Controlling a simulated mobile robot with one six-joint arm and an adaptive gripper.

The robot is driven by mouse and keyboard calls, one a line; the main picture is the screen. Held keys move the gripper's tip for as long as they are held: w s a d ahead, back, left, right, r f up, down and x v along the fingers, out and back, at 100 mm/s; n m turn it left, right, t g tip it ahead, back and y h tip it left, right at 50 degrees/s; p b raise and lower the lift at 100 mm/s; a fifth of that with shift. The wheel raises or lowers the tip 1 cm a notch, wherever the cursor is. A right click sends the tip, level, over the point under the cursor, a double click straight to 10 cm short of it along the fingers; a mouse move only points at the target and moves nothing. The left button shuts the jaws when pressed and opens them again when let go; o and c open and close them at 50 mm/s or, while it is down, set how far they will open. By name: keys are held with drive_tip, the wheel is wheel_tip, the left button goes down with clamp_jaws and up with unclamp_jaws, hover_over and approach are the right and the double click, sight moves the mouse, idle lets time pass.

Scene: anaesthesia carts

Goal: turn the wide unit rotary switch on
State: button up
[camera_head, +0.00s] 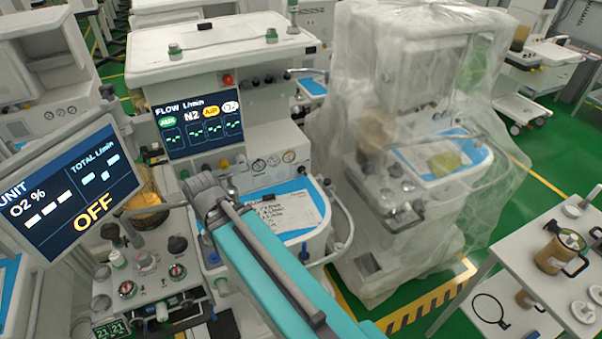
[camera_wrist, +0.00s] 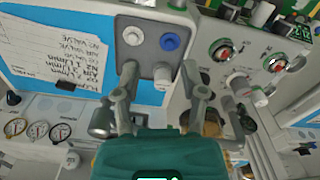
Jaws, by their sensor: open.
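The wide unit's screen (camera_head: 75,185) is at the left in the head view and reads "UNIT", "O2 %" and "OFF". Its light panel (camera_head: 150,245) below carries several knobs and red-marked dials. Another white knob (camera_wrist: 232,97) sits on the panel to the right, near the red-marked dials. My gripper (camera_wrist: 161,70) is open, and I see nothing held. In the head view my arm partly hides this area.
A second screen (camera_head: 200,124) shows flow values. A blue-topped tray with a paper sheet (camera_head: 285,212) lies right of my arm. A plastic-covered cart (camera_head: 410,140) stands beyond it. A side table (camera_head: 545,265) with a brown canister is at the right. Green floor lies between.

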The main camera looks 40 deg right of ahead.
drive_tip(key=shift+d, duration=0.1)
drive_tip(key=m+t+h+b, duration=0.1)
drive_tip(key=t+h+b, duration=0.2)
drive_tip(key=h+b, duration=0.5)
approach(301, 171)
drive_tip(key=shift+s+a+r, duration=0.2)
drive_tip(key=shift+r, duration=0.25)
drive_tip(key=shift+s+a+r, duration=0.2)
drive_tip(key=shift+r, duration=0.3)
drive_tip(key=shift+f, duration=0.15)
drive_tip(key=shift+b+x, duration=5.15)
drive_tip(key=shift+x, duration=1.65)
drive_tip(key=shift+a+f, duration=0.15)
drive_tip(key=shift+a, duration=0.05)
clamp_jaws()
